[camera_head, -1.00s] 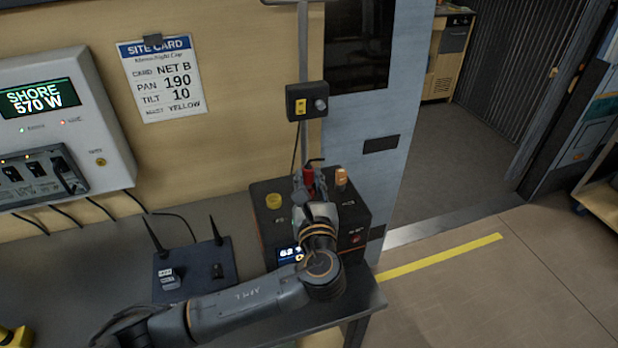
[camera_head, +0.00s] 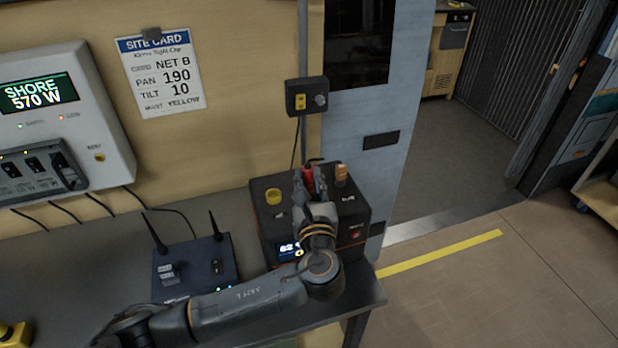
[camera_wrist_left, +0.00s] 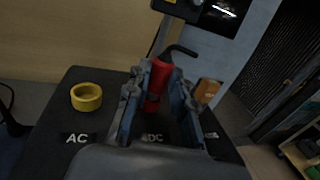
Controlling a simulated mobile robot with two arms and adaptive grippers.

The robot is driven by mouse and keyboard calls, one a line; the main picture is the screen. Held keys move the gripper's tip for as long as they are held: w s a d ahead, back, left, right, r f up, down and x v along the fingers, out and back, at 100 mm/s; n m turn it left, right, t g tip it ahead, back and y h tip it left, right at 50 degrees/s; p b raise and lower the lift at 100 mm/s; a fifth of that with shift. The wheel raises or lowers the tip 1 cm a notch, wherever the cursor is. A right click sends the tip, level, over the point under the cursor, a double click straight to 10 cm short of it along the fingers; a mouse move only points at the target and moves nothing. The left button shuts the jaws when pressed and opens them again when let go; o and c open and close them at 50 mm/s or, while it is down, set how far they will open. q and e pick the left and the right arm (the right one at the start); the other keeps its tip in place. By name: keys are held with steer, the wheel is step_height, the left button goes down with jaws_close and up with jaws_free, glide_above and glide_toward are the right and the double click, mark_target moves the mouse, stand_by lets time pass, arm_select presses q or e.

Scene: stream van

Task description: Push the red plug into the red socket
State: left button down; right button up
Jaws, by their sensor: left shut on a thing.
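The red plug (camera_wrist_left: 159,78) is upright between the fingers of my left gripper (camera_wrist_left: 157,100), which is shut on it. A dark cable bends out of its top. In the head view the plug (camera_head: 309,180) shows as a small red patch at my left gripper (camera_head: 310,184), over the top of the black power box (camera_head: 263,222). The red socket is hidden under the plug and fingers, near the "DC" label. I cannot tell how deep the plug sits. My right gripper is not in view.
A yellow ring socket (camera_wrist_left: 86,97) marked "AC" is left of the plug, and an orange plug (camera_wrist_left: 207,90) is close on its right. A dark router (camera_head: 196,268) with antennas stands left of the box. A switch box (camera_head: 307,97) hangs on the wall behind.

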arm_select(q)
steer(key=shift+f, duration=0.6)
steer(key=c, duration=1.1)
jaws_free()
steer(key=shift+s, duration=0.1)
steer(key=s, duration=0.8)
steer(key=s+d, duration=0.1)
steer(key=s, duration=0.2)
steer(key=shift+s, duration=0.4)
steer(key=shift+d, duration=0.1)
